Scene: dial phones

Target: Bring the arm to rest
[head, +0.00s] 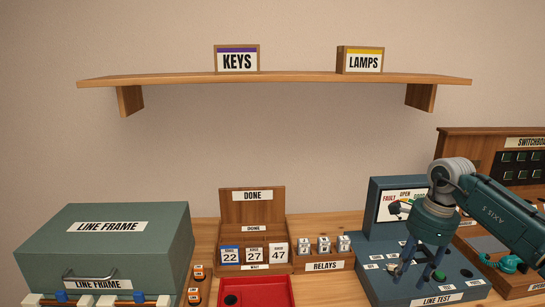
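My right arm (508,212) reaches in from the right edge. Its gripper (419,270) points down over the sloped face of the dark blue LINE TEST unit (380,290). The fingers look spread apart, with nothing visible between them. Whether the fingertips touch the unit is unclear. My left gripper is not in view.
A SWITCHBOARD (462,135) and a teal handset (508,264) stand right. A RELAYS rack (324,266), DONE card holder (252,207), red tray (268,293) and grey LINE FRAME case (170,240) stand left. A shelf (280,78) hangs above, with open space beneath.

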